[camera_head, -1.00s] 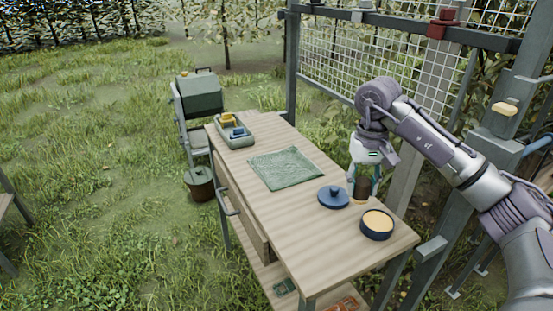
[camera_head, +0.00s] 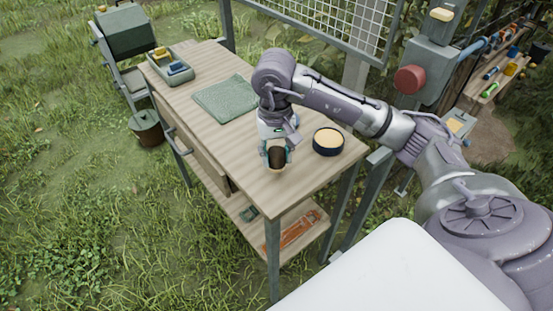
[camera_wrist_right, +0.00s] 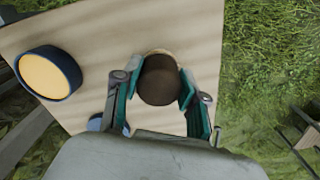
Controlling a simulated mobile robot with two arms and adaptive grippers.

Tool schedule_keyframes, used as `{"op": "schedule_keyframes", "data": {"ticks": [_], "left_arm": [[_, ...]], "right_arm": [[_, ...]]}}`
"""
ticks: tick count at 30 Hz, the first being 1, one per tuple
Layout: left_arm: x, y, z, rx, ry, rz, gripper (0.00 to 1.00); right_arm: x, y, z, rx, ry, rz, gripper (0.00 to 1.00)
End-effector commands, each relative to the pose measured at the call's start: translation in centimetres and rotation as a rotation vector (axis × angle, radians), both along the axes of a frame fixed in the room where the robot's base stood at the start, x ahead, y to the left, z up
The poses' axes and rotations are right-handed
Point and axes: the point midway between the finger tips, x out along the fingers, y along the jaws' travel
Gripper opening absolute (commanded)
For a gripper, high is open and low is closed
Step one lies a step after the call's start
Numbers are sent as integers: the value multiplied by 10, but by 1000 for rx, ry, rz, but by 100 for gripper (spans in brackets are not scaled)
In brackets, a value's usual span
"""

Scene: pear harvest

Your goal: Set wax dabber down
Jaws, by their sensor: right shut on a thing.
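The wax dabber (camera_head: 277,157) has a dark brown, rounded end and a pale part at its edge. My right gripper (camera_head: 276,155) is shut on it, over the near part of the wooden bench (camera_head: 277,199). In the right wrist view the dabber (camera_wrist_right: 159,80) sits between the two green-sided fingers. Whether its underside touches the bench I cannot tell. The round blue tin (camera_head: 328,150) of cream-coloured wax stands to the right of the gripper, apart from it. A blue lid (camera_wrist_right: 95,123) shows partly beside the gripper in the wrist view. My left gripper is out of view.
A green cloth (camera_head: 226,99) lies mid-bench. A grey tray (camera_head: 181,74) with yellow and blue items stands at the far end. The lower shelf (camera_head: 268,229) holds an orange item. Posts and wire mesh (camera_head: 345,20) stand behind the bench. Bare wood surrounds the dabber.

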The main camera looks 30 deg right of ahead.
Motion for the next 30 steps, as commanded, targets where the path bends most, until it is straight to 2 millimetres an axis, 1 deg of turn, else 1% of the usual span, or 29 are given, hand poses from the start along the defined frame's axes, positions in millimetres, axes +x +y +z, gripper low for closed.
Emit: {"op": "schedule_keyframes", "data": {"ticks": [1,3,6,14,17,18,22,23,30], "left_arm": [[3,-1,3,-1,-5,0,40],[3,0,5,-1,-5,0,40],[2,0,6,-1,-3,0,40],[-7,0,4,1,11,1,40],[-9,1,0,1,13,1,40],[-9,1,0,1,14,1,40],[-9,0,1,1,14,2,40],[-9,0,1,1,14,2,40],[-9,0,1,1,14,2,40]], "right_arm": [[-2,0,-9,1,7,0,14],[-1,0,-19,2,7,1,14],[-1,0,-28,1,4,0,14],[0,0,-29,-1,1,1,14],[0,-1,-32,-1,1,1,14],[0,0,-32,0,1,1,43],[0,0,-31,0,1,1,65],[0,0,-31,0,1,1,67],[0,-1,-31,0,1,1,67]]}}
